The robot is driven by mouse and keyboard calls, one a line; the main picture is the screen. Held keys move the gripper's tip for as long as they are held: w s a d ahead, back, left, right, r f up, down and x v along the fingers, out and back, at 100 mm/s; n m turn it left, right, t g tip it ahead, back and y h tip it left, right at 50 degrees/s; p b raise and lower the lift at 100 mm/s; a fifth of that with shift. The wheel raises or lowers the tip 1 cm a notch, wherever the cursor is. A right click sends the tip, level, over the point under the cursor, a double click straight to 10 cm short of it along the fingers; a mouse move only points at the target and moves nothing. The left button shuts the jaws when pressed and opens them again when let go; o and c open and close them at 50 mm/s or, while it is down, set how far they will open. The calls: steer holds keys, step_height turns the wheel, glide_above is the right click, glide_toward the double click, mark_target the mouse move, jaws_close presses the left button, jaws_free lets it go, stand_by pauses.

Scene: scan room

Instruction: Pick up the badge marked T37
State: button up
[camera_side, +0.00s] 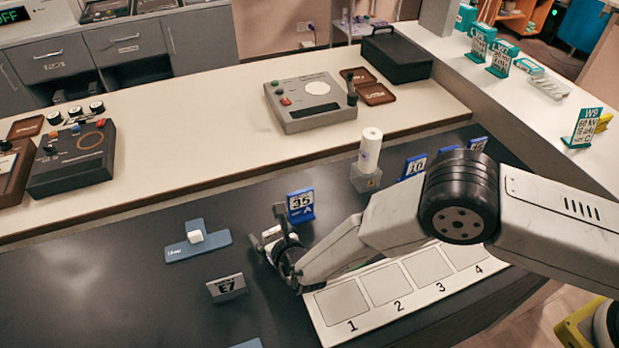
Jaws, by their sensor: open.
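My gripper (266,230) is open, low over the dark counter in the middle of the side view. A small pale shape shows by its jaws; I cannot tell whether it is part of the gripper. A dark badge (227,286) stands to the lower left of the gripper, apart from it; its lower mark ends in 7, but the rest is unclear. A blue badge (300,204) that seems to read 35 stands just right of the jaws. More blue badges (414,166) and (478,144) stand farther right, partly hidden by my arm. I cannot read T37 for certain on any badge.
A white board (352,326) with squares numbered 1 to 4 lies under my arm. A blue-grey piece with a white knob (196,237) lies left of the gripper. A white roll (370,150) stands behind. Teal signs (586,127) line the right ledge. The counter's left part is clear.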

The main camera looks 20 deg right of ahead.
steer(key=c, duration=1.2)
steer(key=shift+r, duration=0.1)
steer(key=shift+r, duration=0.65)
steer(key=shift+s+d+r, duration=1.25)
steer(key=shift+s+r, duration=0.65)
steer(key=shift+s, duration=0.1)
steer(key=shift+s+d+r, duration=1.2)
steer(key=shift+s+r, duration=0.75)
steer(key=shift+s+d+r, duration=1.25)
steer(key=shift+s+r, duration=0.65)
steer(key=shift+s, duration=0.1)
